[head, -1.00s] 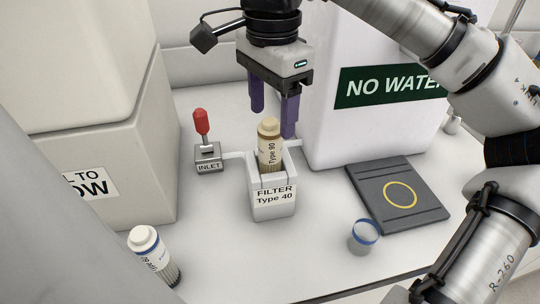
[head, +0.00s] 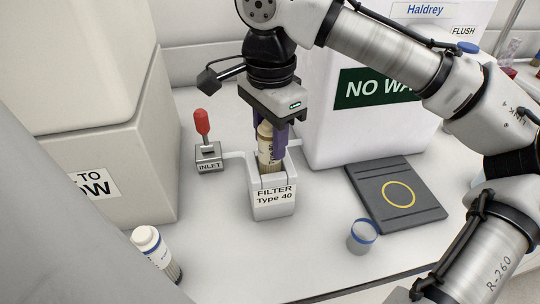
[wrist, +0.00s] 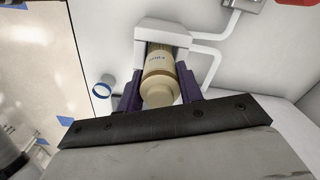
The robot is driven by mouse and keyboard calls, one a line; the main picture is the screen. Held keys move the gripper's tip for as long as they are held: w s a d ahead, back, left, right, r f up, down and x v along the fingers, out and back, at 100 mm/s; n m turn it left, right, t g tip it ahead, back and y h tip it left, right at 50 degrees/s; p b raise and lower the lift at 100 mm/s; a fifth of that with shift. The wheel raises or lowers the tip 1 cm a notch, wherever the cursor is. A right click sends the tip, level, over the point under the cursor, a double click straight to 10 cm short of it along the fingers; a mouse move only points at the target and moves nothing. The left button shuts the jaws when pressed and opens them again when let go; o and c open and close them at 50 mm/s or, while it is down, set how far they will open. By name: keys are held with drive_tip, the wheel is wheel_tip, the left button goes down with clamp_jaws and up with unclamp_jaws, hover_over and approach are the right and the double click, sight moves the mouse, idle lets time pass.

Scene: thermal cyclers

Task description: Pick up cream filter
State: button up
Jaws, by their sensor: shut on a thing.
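The cream filter (head: 265,146) stands upright in the white holder (head: 272,206) labelled "FILTER Type 40" in the head view. My gripper (head: 268,145) has come down over it from above. Its purple fingers are shut on the filter's upper part, one on each side. In the wrist view the cream filter (wrist: 159,78) lies between the two purple fingers (wrist: 158,90), with its far end in the white holder (wrist: 163,36). The filter's lower part is hidden inside the holder.
A red-handled INLET valve (head: 207,150) stands just left of the holder. A white filter (head: 156,254) stands at front left. A blue-rimmed cup (head: 362,237) and a dark pad (head: 398,194) with a yellow ring are at right. A white NO WATER box (head: 340,130) stands behind.

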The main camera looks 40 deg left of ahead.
clamp_jaws()
drive_tip(key=shift+r, duration=0.15)
